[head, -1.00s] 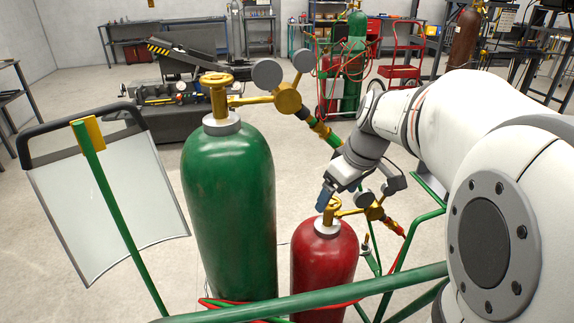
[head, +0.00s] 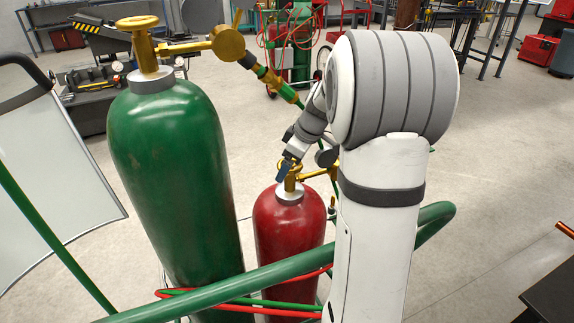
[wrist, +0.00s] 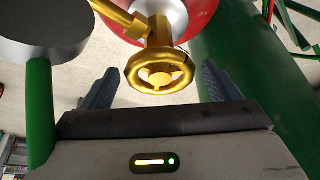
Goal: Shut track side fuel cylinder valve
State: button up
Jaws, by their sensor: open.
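The red cylinder (head: 288,232) stands right of the taller green cylinder (head: 172,180). Its gold valve handwheel (wrist: 158,70) lies between my two open fingers in the wrist view, with a gap on each side. My gripper (head: 286,167) is at the top of the red cylinder, beside its valve (head: 291,180); in the head view the fingers partly cover the valve. The green cylinder has its own gold handwheel (head: 137,22), with no gripper near it. The frames carry no label telling which cylinder is the fuel one. My gripper (wrist: 158,88) holds nothing.
A green cart rail (head: 270,268) with red and green hoses crosses in front of the cylinders. A grey round gauge (wrist: 42,30) is close at left in the wrist view. A clear panel (head: 50,190) stands left. Open floor lies at right.

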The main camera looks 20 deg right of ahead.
jog(key=shift+f, duration=0.3)
